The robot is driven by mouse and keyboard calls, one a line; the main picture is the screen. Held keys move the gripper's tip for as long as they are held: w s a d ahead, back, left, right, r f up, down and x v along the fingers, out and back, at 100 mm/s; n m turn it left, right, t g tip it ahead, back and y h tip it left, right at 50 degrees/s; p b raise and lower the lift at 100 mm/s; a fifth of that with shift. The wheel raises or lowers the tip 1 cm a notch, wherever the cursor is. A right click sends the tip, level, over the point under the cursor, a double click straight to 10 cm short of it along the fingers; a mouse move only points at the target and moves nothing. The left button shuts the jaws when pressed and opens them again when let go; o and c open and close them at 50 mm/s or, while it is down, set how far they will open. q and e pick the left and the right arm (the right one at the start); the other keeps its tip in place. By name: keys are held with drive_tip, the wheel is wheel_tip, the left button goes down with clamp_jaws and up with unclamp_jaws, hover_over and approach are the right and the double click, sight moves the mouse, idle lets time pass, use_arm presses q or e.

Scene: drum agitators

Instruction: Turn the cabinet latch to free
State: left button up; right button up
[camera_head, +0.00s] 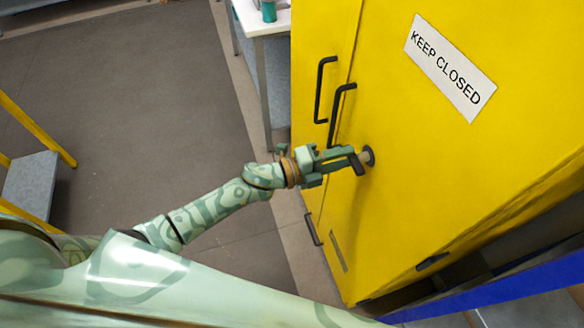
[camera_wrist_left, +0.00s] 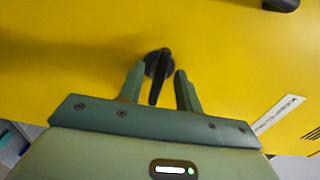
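The cabinet latch is a dark lever on a round black base on the yellow cabinet door. Its round base (camera_head: 368,156) shows in the head view just beyond my left gripper (camera_head: 342,160), which partly covers the lever. In the left wrist view the latch lever (camera_wrist_left: 158,78) stands nearly upright in the picture, between the two fingers of my left gripper (camera_wrist_left: 160,82). Yellow shows between the lever and the fingers, so the gripper looks open around it, not clamped. My right gripper is not in view.
The yellow cabinet (camera_head: 440,160) carries a "KEEP CLOSED" sign (camera_head: 450,67) and black door handles (camera_head: 340,110) close above my left gripper. A white table (camera_head: 262,18) stands behind it. A blue edge (camera_head: 500,293) lies at lower right.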

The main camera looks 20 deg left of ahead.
use_arm(q)
drive_tip(key=v, duration=1.3)
drive_tip(key=shift+s+a+b, duration=0.2)
drive_tip(key=shift+a+b, duration=0.05)
drive_tip(key=shift+b, duration=0.05)
drive_tip(key=w+a+f+n+t+y, duration=0.25)
drive_tip(key=a+f+n+y, duration=0.35)
drive_tip(key=a+f+n, duration=0.3)
drive_tip(key=s+a+f+n+g+y+b, duration=0.15)
drive_tip(key=s+a+f+n+y, duration=0.25)
drive_tip(key=f, duration=0.6)
drive_tip(key=s+a+f+n+g+y, duration=0.25)
drive_tip(key=s+a+f+n, duration=0.2)
drive_tip(key=f, duration=0.45)
drive_tip(key=s+f+n+g+y, duration=0.1)
drive_tip(key=s+f+n+g, duration=0.2)
drive_tip(key=s+f, duration=0.45)
drive_tip(key=s+f+n+g+y, duration=0.25)
drive_tip(key=s+f, duration=0.25)
drive_tip(key=s, duration=0.6)
drive_tip(key=s+d+f+n+g, duration=0.1)
drive_tip(key=s+d, duration=0.2)
drive_tip(key=s, duration=0.3)
drive_tip(key=s+d+f+n+g+h+b, duration=0.1)
drive_tip(key=s+d+f, duration=0.1)
drive_tip(key=s, duration=0.4)
drive_tip(key=shift+s+d+f+g, duration=0.25)
drive_tip(key=shift+d+g, duration=0.15)
drive_tip(key=shift+d, duration=0.2)
